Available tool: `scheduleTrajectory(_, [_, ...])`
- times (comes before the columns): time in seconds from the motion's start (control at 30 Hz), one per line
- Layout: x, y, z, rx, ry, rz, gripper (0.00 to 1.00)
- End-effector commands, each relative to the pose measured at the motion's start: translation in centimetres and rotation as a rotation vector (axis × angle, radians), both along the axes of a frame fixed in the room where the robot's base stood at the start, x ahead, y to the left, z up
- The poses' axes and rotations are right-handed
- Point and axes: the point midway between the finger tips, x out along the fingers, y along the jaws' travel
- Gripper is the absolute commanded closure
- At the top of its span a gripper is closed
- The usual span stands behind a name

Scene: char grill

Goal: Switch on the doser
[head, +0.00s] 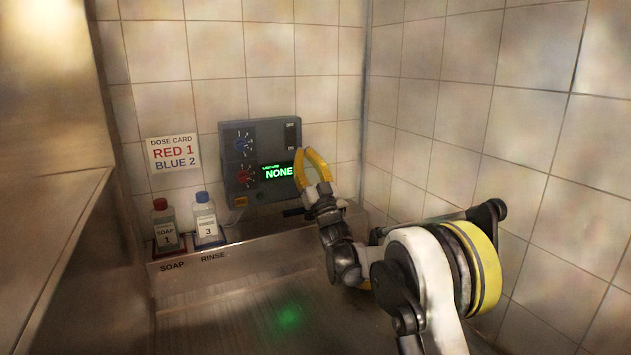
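The doser (236,176) is a dark grey box on the tiled back wall. It has a blue knob (243,145) above a red knob (246,177), each with white marks around it. Its display (277,171) is lit and reads NONE in green. A small black switch (291,135) sits at its upper right; its position is too small to read. My gripper (304,152), with yellow fingers, is in front of the doser's right edge, just below the switch. Its fingertips look close together, and contact with the doser cannot be told.
A dose card (173,153) reads RED 1, BLUE 2. A soap bottle (165,226) with a red cap and a rinse bottle (206,217) with a blue cap stand on the metal ledge (235,258). A tiled wall (480,120) closes the right side; a metal panel (50,150) stands left.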

Motion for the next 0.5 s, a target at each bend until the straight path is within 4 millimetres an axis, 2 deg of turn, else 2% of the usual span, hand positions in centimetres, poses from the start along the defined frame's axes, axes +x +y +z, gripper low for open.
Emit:
scheduleTrajectory(0.3, [-3.8,-1.7,-5.0,0.0,-0.001,0.0,1.0])
scheduleTrajectory(0.5, [-4.8,-2.1,-6.5,0.0,-0.001,-0.001,1.0])
